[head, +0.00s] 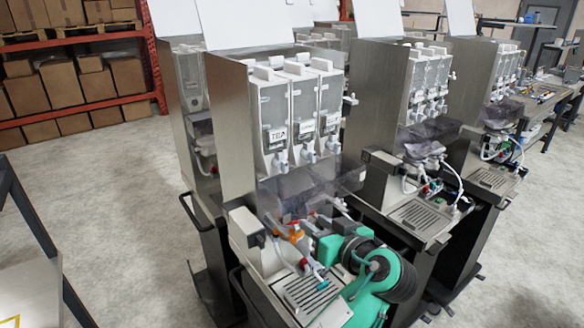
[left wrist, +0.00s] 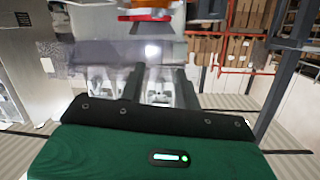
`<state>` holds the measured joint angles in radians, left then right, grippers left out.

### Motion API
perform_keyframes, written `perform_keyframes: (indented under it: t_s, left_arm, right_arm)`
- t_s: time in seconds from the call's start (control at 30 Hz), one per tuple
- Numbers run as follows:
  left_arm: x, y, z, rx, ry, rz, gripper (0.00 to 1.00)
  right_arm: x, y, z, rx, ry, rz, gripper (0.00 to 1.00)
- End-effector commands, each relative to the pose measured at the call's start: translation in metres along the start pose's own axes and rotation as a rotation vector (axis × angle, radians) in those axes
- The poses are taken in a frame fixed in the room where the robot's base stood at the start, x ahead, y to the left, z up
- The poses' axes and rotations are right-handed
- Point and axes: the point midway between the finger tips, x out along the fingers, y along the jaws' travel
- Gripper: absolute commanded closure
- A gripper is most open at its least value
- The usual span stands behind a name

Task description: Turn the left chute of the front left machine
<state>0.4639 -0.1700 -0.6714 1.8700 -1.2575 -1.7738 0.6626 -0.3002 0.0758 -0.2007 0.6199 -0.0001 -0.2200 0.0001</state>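The front left machine (head: 233,130) stands in the middle of the head view, with three clear upright canisters side by side. My right gripper is out of view.
A grated drip tray (head: 305,294) and an orange fitting (head: 289,234) with tubes sit close to my left gripper. More machines (head: 420,90) stand to the right and behind. Shelves of boxes (head: 75,80) are at the back left.

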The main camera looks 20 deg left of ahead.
Motion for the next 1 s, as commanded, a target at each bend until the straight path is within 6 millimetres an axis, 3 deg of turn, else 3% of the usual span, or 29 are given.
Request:
perform_keyframes:
  t_s: [0.03,0.13,0.37,0.57,1.0]
  left_arm:
    - [-0.011,0.003,-0.024,-0.046,0.054,-0.023,0.67]
    - [-0.027,0.003,-0.053,-0.117,0.132,-0.062,0.67]
    - [-0.039,0.001,-0.079,-0.182,0.201,-0.096,0.67]
    - [-0.013,-0.003,-0.087,-0.179,0.202,-0.099,0.67]
    - [0.068,-0.012,-0.102,-0.178,0.200,-0.097,0.67]
  right_arm:
    - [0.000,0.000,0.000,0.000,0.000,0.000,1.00]
    - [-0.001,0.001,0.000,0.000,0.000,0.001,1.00]
    - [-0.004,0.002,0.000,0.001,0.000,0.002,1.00]
    - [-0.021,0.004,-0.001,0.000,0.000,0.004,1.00]
    - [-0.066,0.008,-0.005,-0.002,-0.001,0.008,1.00]
